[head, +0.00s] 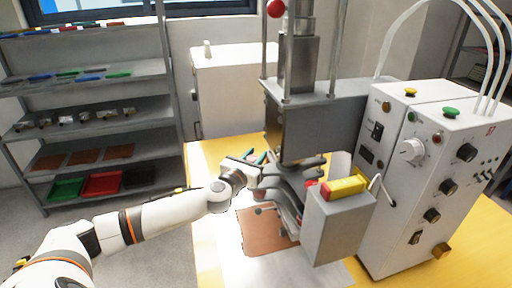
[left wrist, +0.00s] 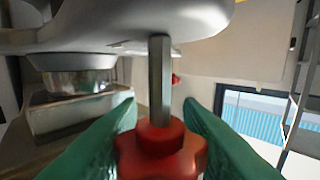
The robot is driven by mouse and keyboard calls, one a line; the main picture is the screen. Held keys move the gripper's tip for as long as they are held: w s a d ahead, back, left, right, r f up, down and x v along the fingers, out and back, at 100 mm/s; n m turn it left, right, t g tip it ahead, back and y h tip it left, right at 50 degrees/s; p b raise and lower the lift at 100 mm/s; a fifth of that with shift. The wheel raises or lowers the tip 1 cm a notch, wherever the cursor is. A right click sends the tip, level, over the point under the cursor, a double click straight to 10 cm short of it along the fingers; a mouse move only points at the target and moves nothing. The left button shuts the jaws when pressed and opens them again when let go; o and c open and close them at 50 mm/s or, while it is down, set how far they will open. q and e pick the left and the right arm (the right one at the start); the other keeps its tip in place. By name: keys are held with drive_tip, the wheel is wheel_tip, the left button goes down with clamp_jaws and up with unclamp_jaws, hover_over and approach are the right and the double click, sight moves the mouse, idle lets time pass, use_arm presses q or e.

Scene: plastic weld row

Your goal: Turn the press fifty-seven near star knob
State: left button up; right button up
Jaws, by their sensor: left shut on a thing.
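My left gripper (head: 260,159) reaches in from the left at the grey press (head: 322,122), its teal fingertips beside the press's lower part. In the left wrist view the teal fingers of the left gripper (left wrist: 160,148) are shut on a red star knob (left wrist: 160,140), one on each side. The knob sits on a grey metal rod (left wrist: 160,78) that runs to the press's rounded grey part (left wrist: 135,25). I cannot make out the held knob in the head view, where the gripper and press crowd together. My right gripper is not in view.
A grey box with a yellow block (head: 344,187) stands in front of the press. A white control cabinet (head: 400,165) with knobs stands to its right. The yellow table (head: 205,230) carries a brown plate (head: 262,236). Shelves (head: 90,105) stand at the left.

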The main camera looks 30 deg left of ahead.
use_arm(q)
drive_tip(key=shift+a+r+n+g+y+p, duration=0.15)
drive_tip(key=shift+n+g+y+p, duration=0.15)
drive_tip(key=shift+n+y+p, duration=0.85)
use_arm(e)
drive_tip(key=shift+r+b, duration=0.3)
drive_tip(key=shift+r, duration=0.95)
use_arm(q)
drive_tip(key=shift+y, duration=0.45)
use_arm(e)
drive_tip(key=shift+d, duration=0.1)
use_arm(q)
drive_tip(key=o, duration=1)
drive_tip(key=shift+c, duration=0.2)
drive_tip(key=b+v, duration=0.2)
drive_tip(key=v, duration=1)
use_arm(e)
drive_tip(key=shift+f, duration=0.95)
